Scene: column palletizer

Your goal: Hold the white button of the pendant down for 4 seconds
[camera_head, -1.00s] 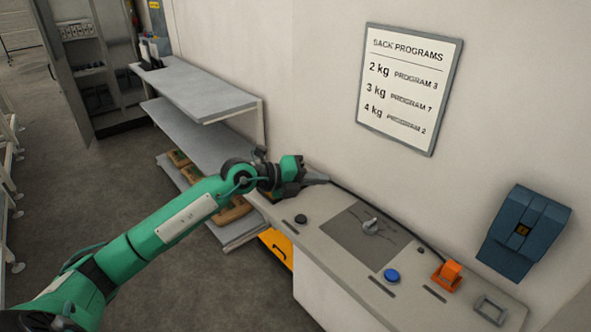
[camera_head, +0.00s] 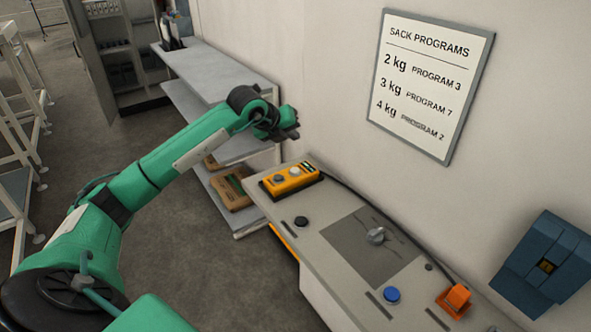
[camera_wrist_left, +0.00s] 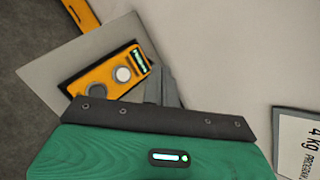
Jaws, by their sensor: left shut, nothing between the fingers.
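The yellow pendant (camera_head: 290,181) lies at the far left end of the grey console top. It has a white button (camera_head: 295,172), a grey button (camera_head: 279,179) and a small lit display. In the left wrist view the pendant (camera_wrist_left: 97,88) shows with its white button (camera_wrist_left: 122,74) near the fingers. My left gripper (camera_head: 295,125) is shut and empty, raised above and behind the pendant, apart from it. Its fingers (camera_wrist_left: 168,85) show partly past the wrist housing. My right gripper is not in view.
A cable runs along the wall. Grey shelves (camera_head: 215,75) stand behind my left arm. A program sign (camera_head: 430,82) hangs on the wall.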

